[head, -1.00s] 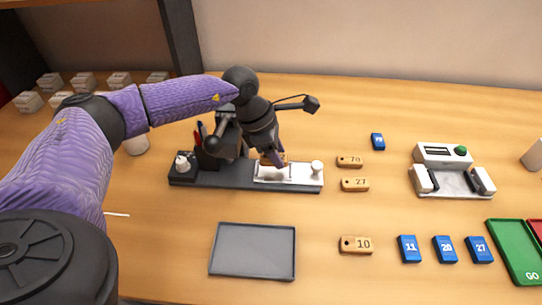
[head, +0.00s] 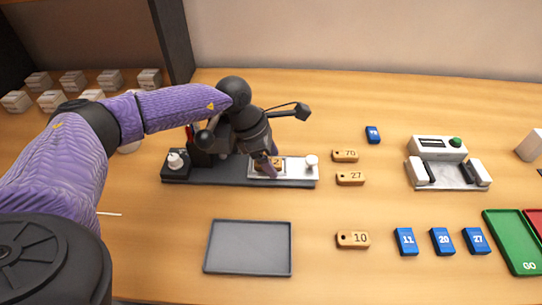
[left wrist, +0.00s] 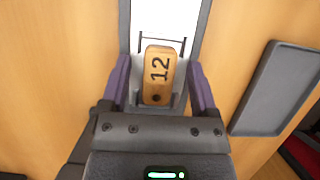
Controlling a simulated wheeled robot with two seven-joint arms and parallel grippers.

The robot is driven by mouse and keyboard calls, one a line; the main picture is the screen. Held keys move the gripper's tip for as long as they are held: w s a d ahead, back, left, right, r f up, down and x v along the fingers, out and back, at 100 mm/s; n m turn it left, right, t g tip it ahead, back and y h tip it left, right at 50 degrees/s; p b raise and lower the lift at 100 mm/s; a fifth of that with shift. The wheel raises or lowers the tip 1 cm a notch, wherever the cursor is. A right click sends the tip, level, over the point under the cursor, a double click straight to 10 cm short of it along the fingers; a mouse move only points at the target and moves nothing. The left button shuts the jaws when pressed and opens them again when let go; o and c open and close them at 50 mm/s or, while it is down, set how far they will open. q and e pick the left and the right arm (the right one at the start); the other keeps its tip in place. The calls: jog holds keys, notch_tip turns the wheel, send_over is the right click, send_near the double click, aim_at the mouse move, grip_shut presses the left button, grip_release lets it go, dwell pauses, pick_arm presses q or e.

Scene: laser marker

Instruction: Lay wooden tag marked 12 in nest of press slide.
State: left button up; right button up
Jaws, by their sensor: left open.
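The wooden tag marked 12 (left wrist: 158,72) lies on the white press slide (left wrist: 168,20), within the raised edges of its nest, as the left wrist view shows. In the head view the tag (head: 262,167) is partly hidden by my fingers, and the slide (head: 296,171) extends right from the dark press base (head: 220,177). My left gripper (left wrist: 160,85) is open, with its purple fingers on either side of the tag and apart from it. It also shows over the slide in the head view (head: 268,165). My right gripper is not in view.
Tags 70 (head: 345,155), 27 (head: 350,178) and 10 (head: 353,240) lie right of the slide. A grey tray (head: 248,248) lies in front. Several blue tags, a white device (head: 438,150) and a green tray (head: 508,240) are further right.

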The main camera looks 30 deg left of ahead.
aim_at(252, 164)
pick_arm(q)
jog(key=p+v, duration=0.3)
jog(key=v, duration=0.9)
jog(key=shift+r, duration=0.3)
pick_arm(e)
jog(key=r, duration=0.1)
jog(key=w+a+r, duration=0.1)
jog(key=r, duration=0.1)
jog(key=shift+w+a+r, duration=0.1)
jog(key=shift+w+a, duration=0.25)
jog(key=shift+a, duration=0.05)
pick_arm(q)
jog(key=shift+d, duration=0.1)
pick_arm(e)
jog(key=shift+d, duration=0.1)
